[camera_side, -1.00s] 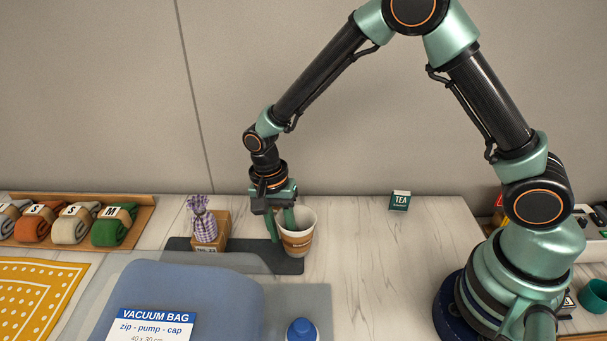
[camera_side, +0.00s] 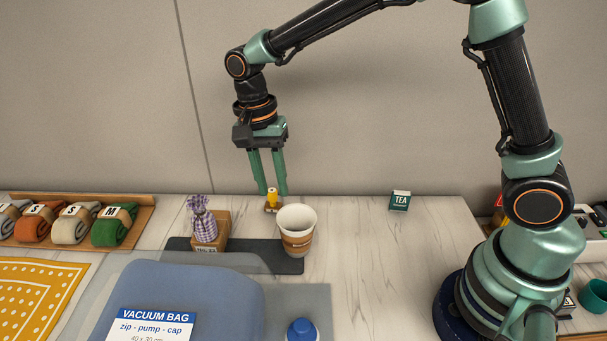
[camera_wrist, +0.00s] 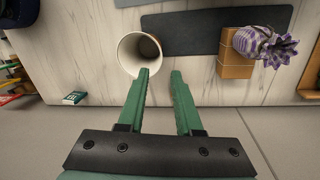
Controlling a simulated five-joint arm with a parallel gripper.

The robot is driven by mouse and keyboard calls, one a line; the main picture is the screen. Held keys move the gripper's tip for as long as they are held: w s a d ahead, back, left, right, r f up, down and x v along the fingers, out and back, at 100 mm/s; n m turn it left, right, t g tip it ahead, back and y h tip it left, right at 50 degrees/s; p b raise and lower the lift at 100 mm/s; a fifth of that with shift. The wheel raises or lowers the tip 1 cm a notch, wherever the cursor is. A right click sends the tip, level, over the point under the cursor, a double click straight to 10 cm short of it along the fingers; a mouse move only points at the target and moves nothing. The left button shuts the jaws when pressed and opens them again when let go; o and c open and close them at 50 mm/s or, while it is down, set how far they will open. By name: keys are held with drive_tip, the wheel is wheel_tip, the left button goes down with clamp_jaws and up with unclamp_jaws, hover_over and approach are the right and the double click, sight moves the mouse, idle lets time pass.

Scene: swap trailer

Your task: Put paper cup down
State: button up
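The white paper cup (camera_side: 297,222) with a brown band stands upright at the right end of a dark mat (camera_side: 290,263). In the wrist view the cup (camera_wrist: 128,56) shows its open mouth, just beyond the left fingertip. My gripper (camera_side: 272,193) is above and behind the cup in the side view, with its two green fingers apart and nothing between them. The open fingers also show in the wrist view (camera_wrist: 161,74). They do not hold the cup.
A boxed lavender bundle (camera_side: 203,225) stands on the mat's left. A blue vacuum bag (camera_side: 190,295) lies in front. A tea box (camera_side: 400,200) stands right, with bare counter between.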

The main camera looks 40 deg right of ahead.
drive_tip(key=s+d+r+n+t, duration=0.7)
drive_tip(key=s+d+r+n, duration=0.3)
drive_tip(key=d, duration=0.3)
drive_tip(key=shift+s+d+r+n+y, duration=0.3)
drive_tip(key=shift+s+r+n, duration=0.15)
drive_tip(key=shift+n, duration=0.15)
